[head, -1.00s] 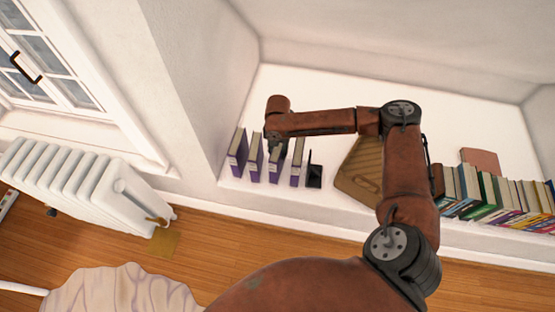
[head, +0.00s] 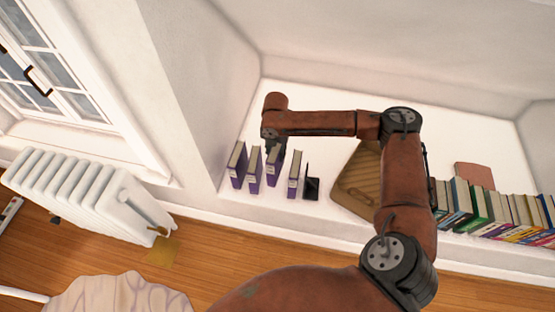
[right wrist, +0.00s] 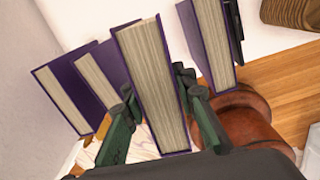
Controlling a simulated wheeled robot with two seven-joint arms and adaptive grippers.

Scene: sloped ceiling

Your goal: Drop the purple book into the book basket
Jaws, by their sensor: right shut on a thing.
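My right gripper (head: 272,140) is shut on a purple book (head: 273,168), held upright among the row on the white ledge. In the right wrist view the gripper (right wrist: 157,88) has its two dark green fingers on either side of this book (right wrist: 152,85), whose pale page edges face the camera. The book's top leans slightly, and its bottom seems raised relative to its neighbours. The brown woven book basket (head: 348,197) stands to the right on the ledge, partly hidden by my arm. A corner of it shows in the right wrist view (right wrist: 292,12). My left gripper is not in view.
Two purple books (head: 237,166) stand left of the held one, and another purple book (head: 294,174) stands right of it. A black bookend (head: 312,187) stands beside that one. A long row of books (head: 490,208) lines the ledge's right side. A radiator (head: 85,195) is at left.

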